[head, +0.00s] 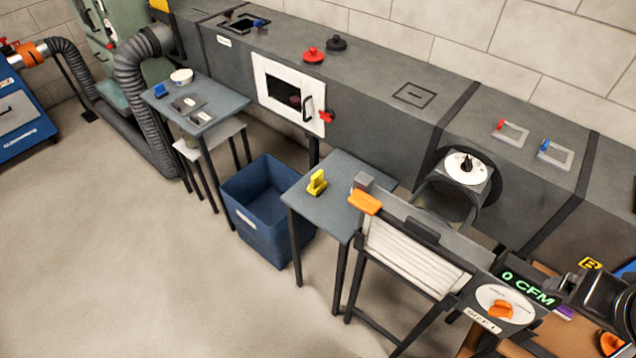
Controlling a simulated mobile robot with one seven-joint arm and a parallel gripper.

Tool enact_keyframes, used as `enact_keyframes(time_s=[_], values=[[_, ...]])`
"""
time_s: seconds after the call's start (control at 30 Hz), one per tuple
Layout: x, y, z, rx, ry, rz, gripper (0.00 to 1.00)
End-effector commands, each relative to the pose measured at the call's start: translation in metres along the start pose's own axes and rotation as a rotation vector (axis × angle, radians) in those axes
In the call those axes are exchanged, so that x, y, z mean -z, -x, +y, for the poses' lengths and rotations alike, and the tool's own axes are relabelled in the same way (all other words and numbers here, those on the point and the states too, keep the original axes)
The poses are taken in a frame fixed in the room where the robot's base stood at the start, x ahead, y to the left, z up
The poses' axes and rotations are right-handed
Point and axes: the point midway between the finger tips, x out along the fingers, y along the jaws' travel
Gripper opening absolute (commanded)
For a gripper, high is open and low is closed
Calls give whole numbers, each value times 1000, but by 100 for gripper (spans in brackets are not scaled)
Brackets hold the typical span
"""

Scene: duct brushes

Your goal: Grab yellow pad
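The yellow pad (317,183) is a small yellow block with a raised handle-like part. It rests on the grey top of a small table (335,208), near that table's left edge. Nothing is touching it from above. I do not see my gripper's fingers in the head view. Dark, rounded parts at the lower right edge may belong to my arm, but I cannot tell for sure.
A blue bin (262,205) stands left of the table. A grey block (363,181) and an orange piece (365,202) are right of the pad. A louvred unit (415,255) stands in front right. The duct (380,90) runs behind. Floor at left is clear.

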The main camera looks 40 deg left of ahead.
Motion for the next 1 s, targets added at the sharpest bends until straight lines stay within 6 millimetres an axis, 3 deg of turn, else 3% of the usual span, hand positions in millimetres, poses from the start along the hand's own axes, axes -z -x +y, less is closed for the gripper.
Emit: enact_keyframes(time_s=[0.37, 0.93, 1.0], values=[[0, 0, 0, 0, 0, 0, 86], [0, 0, 0, 0, 0, 0, 41], [0, 0, 0, 0, 0, 0, 40]])
